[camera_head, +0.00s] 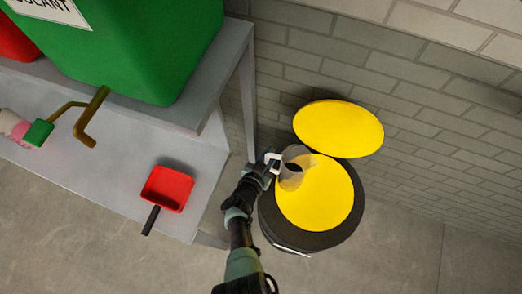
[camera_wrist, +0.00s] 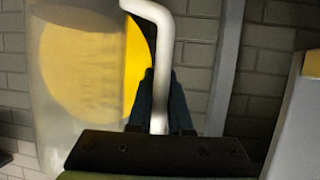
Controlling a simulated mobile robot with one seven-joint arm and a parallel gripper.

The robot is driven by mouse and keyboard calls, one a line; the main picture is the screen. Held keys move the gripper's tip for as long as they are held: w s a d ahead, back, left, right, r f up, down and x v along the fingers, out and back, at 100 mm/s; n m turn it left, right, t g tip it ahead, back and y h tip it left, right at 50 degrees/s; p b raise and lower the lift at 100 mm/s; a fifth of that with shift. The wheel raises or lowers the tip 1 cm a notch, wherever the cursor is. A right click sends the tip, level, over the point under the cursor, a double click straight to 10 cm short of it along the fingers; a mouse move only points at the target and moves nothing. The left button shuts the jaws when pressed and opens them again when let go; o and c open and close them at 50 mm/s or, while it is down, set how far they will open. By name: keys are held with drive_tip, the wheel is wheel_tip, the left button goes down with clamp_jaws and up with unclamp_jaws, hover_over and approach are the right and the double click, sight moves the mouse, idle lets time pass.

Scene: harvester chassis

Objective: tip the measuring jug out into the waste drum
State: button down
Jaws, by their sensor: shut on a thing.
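The measuring jug (camera_head: 291,176) is see-through and hangs over the left part of the waste drum's round top. The waste drum (camera_head: 269,221) is dark, with a yellow round face (camera_head: 325,200) at its top. A yellow round lid (camera_head: 338,127) stands raised at its back. My gripper (camera_head: 272,165) is shut on the jug's white handle. In the wrist view the handle (camera_wrist: 160,60) runs between my fingers (camera_wrist: 163,105), and the clear jug wall (camera_wrist: 62,130) fills the left side. A yellow disc shows through it. I cannot tell the jug's contents or its exact tilt.
A grey bench (camera_head: 100,190) stands at the left, with a red scoop (camera_head: 168,189) on it. A green container (camera_head: 150,45) with a brown tap (camera_head: 90,118) is on the raised shelf. A grey brick wall (camera_head: 420,100) is close behind the drum. The floor at right is clear.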

sight(274, 155)
drive_tip(key=shift+s+d+r, duration=0.1)
drive_tip(key=shift+d, duration=0.3)
drive_tip(key=shift+a, duration=0.1)
drive_tip(key=r+m+y, duration=0.1)
drive_tip(key=r+m, duration=0.1)
drive_tip(key=r+m+y, duration=0.1)
drive_tip(key=m+y, duration=0.1)
drive_tip(key=a+r+m+y, duration=0.1)
drive_tip(key=r+m, duration=0.1)
drive_tip(key=shift+a+r+t+y, duration=0.1)
drive_tip(key=shift+r+t+y, duration=0.2)
drive_tip(key=shift+t+y, duration=0.1)
idle(0.6)
drive_tip(key=d+m+y+b, duration=0.1)
drive_tip(key=m+b, duration=0.1)
drive_tip(key=b, duration=0.4)
drive_tip(key=shift+d+f, duration=0.1)
drive_tip(key=shift+f, duration=0.05)
drive_tip(key=shift+d+f+t+b, duration=0.15)
drive_tip(key=shift+d+t+b, duration=0.15)
drive_tip(key=shift+b, duration=0.7)
drive_tip(key=shift+s+d+f+m+y+b, duration=0.1)
drive_tip(key=shift+d+m+y+b, duration=0.2)
drive_tip(key=shift+b, duration=0.6)
